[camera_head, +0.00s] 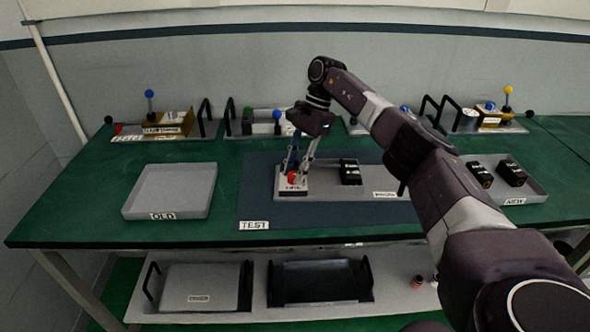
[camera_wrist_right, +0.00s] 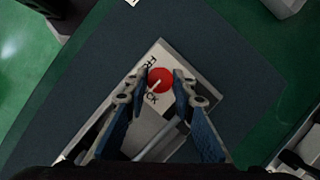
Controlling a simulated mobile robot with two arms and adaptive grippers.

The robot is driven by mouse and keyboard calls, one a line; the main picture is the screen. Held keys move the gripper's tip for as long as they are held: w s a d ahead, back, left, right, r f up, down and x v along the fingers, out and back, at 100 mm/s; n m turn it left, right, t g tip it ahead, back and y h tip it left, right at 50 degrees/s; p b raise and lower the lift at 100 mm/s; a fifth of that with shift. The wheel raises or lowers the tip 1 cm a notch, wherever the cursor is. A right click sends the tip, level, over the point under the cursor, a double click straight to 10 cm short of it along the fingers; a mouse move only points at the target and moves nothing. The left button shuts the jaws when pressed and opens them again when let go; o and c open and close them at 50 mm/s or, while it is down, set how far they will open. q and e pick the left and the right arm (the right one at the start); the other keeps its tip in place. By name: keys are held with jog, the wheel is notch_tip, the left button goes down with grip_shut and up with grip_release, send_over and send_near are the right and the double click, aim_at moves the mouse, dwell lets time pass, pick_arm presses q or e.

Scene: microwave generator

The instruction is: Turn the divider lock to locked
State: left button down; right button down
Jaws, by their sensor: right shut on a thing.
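A round red knob (camera_head: 292,179) sits at the left end of a grey module (camera_head: 330,194) on the dark test mat. In the right wrist view the red knob (camera_wrist_right: 159,80) carries a white pointer line and sits on a white plate (camera_wrist_right: 148,99) with black lettering, partly covered; "FR" and "CK" can be made out. My right gripper (camera_head: 296,168) reaches down from above, and its fingers (camera_wrist_right: 160,88) are shut on the knob from both sides. Which lettering the pointer marks is unclear. My left gripper is not in view.
A black block (camera_head: 350,172) stands on the module right of the knob. An OLD tray (camera_head: 170,190) is at left, a NEW tray (camera_head: 535,190) with black blocks at right. Handled modules (camera_head: 265,122) line the back. The mat left of the module is clear.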

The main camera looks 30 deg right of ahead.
jog(key=c, duration=1.6)
grip_release()
jog(key=shift+v, duration=3.75)
